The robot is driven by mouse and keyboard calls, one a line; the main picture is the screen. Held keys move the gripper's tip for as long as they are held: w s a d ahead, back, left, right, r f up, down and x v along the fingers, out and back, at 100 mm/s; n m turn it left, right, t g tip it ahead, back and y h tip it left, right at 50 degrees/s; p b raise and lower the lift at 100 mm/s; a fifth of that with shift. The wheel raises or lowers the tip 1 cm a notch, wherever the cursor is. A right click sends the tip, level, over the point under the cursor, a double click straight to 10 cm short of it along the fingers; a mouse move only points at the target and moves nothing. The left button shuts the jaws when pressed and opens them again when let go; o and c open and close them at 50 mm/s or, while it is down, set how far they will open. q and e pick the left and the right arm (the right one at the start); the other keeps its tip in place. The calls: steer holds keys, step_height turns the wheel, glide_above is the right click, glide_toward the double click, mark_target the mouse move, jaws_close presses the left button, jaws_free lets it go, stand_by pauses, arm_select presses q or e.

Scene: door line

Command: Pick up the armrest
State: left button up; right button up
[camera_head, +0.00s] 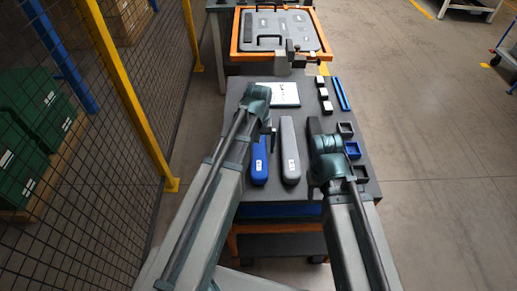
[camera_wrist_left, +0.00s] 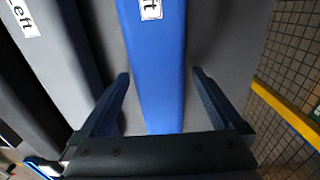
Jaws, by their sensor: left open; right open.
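A blue armrest (camera_head: 259,165) and a grey armrest (camera_head: 290,150) lie side by side on the dark table, each with a white label. In the left wrist view the blue armrest (camera_wrist_left: 160,75) runs between the spread fingers of my left gripper (camera_wrist_left: 160,78), which is open and not closed on it. The grey armrest (camera_wrist_left: 55,60) lies to its left there, its label reading "Left". A darker piece is partly seen beyond it. My right gripper (camera_head: 326,160) is over the table's right part; its fingers are mostly hidden by the arm.
A white sheet (camera_head: 284,94), small blocks (camera_head: 325,93), a blue bar (camera_head: 341,93) and small dark trays (camera_head: 346,129) lie on the table. An orange frame with a grey door panel (camera_head: 282,28) stands behind. A mesh fence with a yellow post (camera_head: 130,95) is at left.

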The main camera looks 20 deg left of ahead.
mark_target(258, 145)
arm_select(q)
jaws_close()
stand_by(0.4)
steer(key=shift+r, duration=0.1)
step_height(258, 145, up, 10)
steer(key=p, duration=1)
steer(key=shift+r+p, duration=0.25)
steer(key=shift+p, duration=0.05)
steer(key=shift+f, duration=0.1)
